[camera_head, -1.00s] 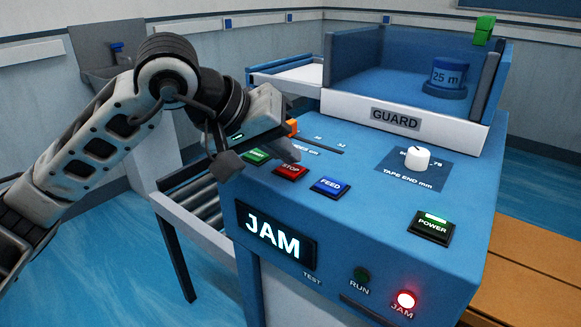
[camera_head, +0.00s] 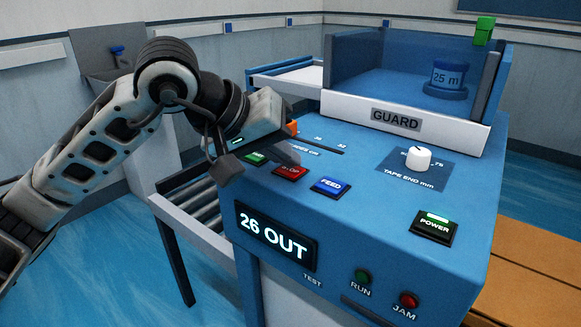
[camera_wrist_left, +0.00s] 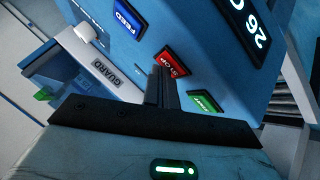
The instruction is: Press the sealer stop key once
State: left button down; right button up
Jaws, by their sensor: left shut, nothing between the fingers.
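The red STOP key (camera_head: 289,173) is on the blue machine's top panel, between the green START key (camera_head: 254,157) and the blue FEED key (camera_head: 330,187). My left gripper (camera_head: 292,160) is shut and empty, its fingertips at the far edge of the STOP key. In the left wrist view, the closed fingers (camera_wrist_left: 162,80) reach the STOP key (camera_wrist_left: 172,62) and overlap its edge; I cannot tell whether they touch or press it. The display (camera_head: 274,238) reads "26 OUT". The JAM lamp (camera_head: 408,300) and RUN lamp (camera_head: 362,276) are dark. My right gripper is not in view.
The tape end knob (camera_head: 417,158) and POWER key (camera_head: 434,224) are to the right on the panel. The guard (camera_head: 398,119) rises at the back around a blue tape roll (camera_head: 449,75). A roller conveyor (camera_head: 203,205) is at the left.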

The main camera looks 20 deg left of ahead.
aim_at(284, 172)
pick_arm(q)
jog(key=shift+r+p, duration=0.4)
jog(key=shift+r, duration=0.35)
jog(key=shift+r+p, duration=1.7)
jog(key=shift+r, duration=0.9)
jog(key=shift+f, duration=0.1)
